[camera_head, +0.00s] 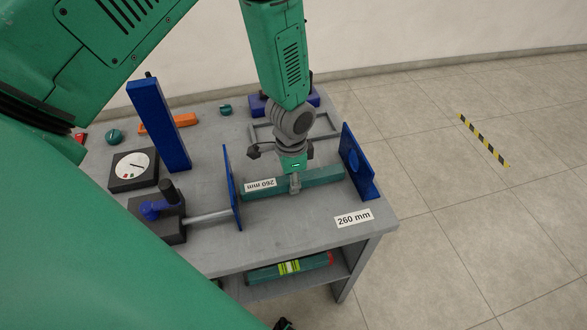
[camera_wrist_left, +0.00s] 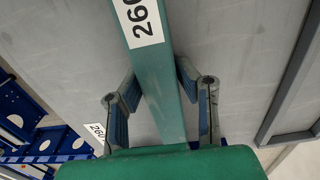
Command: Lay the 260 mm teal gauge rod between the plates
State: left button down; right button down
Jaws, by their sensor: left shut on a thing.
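The teal gauge rod (camera_head: 322,178), with a white "260 mm" label near its left end, lies lengthwise between two upright blue plates, the left plate (camera_head: 232,187) and the right plate (camera_head: 358,163). Its left end is close to the left plate; a small gap shows at the right. I cannot tell if it rests on the bench. My left gripper (camera_head: 295,187) comes down from above and is shut on the rod near its middle. In the left wrist view, its fingers straddle the rod (camera_wrist_left: 155,80). My right gripper is not in view.
The grey bench (camera_head: 290,226) bears a "260 mm" label at the front right. A dial gauge (camera_head: 133,168), a clamp with a shaft (camera_head: 160,210) and a tall blue block (camera_head: 158,125) stand left. A grey frame (camera_head: 262,129) lies behind. A level (camera_head: 290,267) sits on the lower shelf.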

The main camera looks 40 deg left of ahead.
pick_arm(q)
jog(key=shift+f, duration=0.15)
jog(key=c, duration=1.1)
grip_release()
jog(key=shift+a, duration=0.1)
jog(key=shift+w+d+r, duration=0.1)
jog(key=shift+d+r, duration=0.1)
jog(key=shift+r, duration=0.25)
jog(key=r, duration=1.1)
jog(key=shift+a, duration=0.2)
